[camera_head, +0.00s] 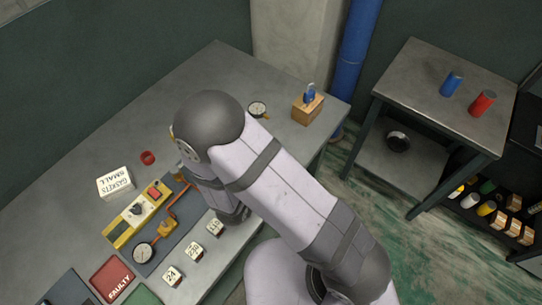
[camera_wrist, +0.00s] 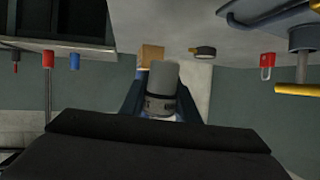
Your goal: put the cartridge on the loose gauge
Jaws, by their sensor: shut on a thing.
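My gripper (camera_wrist: 162,92) is shut on a grey cylinder, which I take to be the cartridge (camera_wrist: 164,76). The cylinder has a dark band near its lower end in the wrist view, and a dark finger flanks each side. In the head view my arm hides the gripper and cartridge. The loose gauge (camera_head: 257,109) is a small round dial with a brass-coloured part, lying on the far right of the bench. It also shows beyond the cartridge in the wrist view (camera_wrist: 204,51), which looks upside down. The cartridge and gauge are apart.
Another gauge (camera_head: 144,253) sits on the panel. A white gasket box (camera_head: 116,183) and number blocks lie nearby. Blue and red cans (camera_head: 452,84) stand on a side table.

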